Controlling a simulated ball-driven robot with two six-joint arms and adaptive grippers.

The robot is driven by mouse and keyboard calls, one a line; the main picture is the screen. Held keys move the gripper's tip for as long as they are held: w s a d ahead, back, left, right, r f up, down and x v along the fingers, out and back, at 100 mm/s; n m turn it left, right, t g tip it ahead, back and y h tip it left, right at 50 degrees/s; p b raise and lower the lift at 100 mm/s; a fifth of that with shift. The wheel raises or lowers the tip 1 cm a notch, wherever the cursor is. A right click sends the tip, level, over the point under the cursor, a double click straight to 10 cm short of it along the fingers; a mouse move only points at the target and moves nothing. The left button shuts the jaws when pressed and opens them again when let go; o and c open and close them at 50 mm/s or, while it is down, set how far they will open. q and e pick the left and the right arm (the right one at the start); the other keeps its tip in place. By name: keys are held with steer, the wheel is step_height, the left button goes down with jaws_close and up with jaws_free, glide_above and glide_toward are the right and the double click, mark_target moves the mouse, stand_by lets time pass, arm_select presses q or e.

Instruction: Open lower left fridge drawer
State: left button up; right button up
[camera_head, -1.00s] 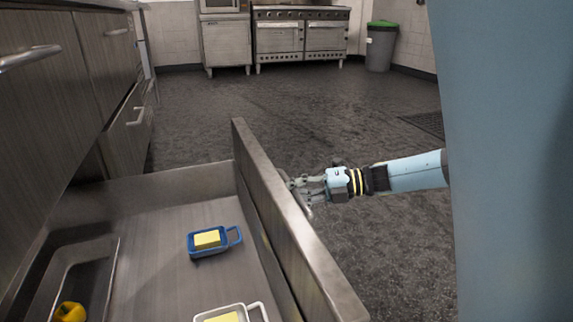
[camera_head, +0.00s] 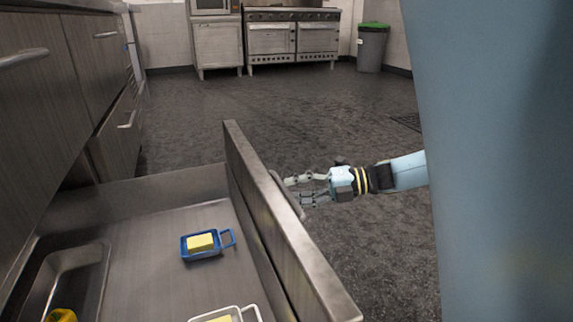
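The fridge drawer (camera_head: 135,190) is pulled well out at the lower left of the head view, its inside showing from above. Its front panel (camera_head: 275,220) stands upright along the right side. My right gripper (camera_head: 292,190) is at the outer face of that panel, its two fingers spread apart around the handle's place. Part of a handle (camera_head: 287,196) shows between the fingers and the panel; the rest is hidden by the panel. The fingers look open, with no firm grip visible. My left gripper is not in view.
In the drawer are a blue dish (camera_head: 208,244) with yellow butter, a white dish (camera_head: 228,316) and a metal pan (camera_head: 70,275) with a yellow item (camera_head: 61,315). Other drawers (camera_head: 125,125) line the left. The floor (camera_head: 300,110) ahead is clear up to the ovens (camera_head: 290,38).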

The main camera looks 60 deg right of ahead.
steer(key=v, duration=0.9)
steer(key=shift+s, duration=0.1)
